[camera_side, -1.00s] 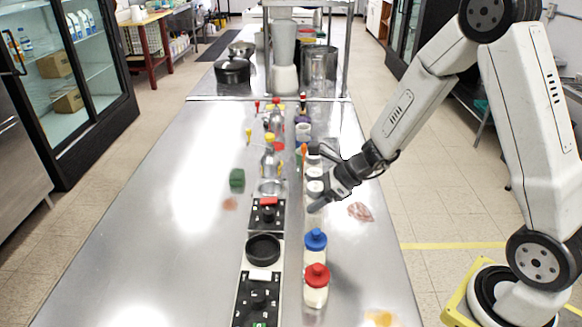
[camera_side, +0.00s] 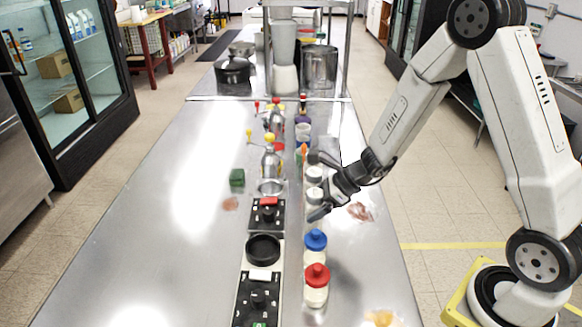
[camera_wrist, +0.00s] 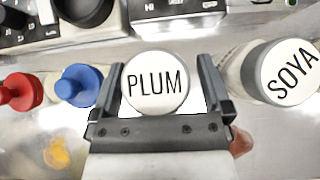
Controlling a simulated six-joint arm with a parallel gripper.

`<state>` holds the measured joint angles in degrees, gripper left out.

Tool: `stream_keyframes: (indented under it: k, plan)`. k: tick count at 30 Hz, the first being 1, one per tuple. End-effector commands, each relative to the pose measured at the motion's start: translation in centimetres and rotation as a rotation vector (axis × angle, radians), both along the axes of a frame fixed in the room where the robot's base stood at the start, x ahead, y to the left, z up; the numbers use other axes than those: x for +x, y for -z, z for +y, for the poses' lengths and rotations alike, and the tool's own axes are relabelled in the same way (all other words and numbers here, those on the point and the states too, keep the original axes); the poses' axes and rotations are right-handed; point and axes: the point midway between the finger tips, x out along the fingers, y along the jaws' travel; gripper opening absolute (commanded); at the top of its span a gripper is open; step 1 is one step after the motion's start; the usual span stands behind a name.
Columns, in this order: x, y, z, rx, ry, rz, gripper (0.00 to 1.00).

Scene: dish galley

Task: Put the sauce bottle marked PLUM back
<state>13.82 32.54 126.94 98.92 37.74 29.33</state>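The sauce bottle marked PLUM (camera_wrist: 155,90) has a round white lid and stands between the two fingers of my gripper (camera_wrist: 160,92) in the wrist view. The fingers are open around it, with a gap visible at the right of the lid. In the side view my gripper (camera_side: 319,208) is low over the bottle row and hides most of this bottle. A white-lidded bottle marked SOYA (camera_wrist: 290,72) stands to the right in the wrist view.
A blue-capped bottle (camera_side: 315,240) and a red-capped bottle (camera_side: 316,276) stand in the same row, nearer the side camera. Black control panels (camera_side: 267,216) and a black round pan (camera_side: 263,249) line the left. The steel counter (camera_side: 165,235) is clear farther left.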

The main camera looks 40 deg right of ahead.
Motion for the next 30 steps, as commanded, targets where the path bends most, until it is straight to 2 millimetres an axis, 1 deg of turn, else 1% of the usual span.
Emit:
stream_keyframes:
  k: [8, 14, 30]
  plan:
    - [0.0, -0.4, 0.0, -0.001, 0.0, -0.001, 0.99]
    - [-0.6, -1.3, -0.7, 0.0, 0.002, -0.003, 0.99]
    - [-3.9, -6.0, -4.1, -0.001, 0.003, -0.003, 0.99]
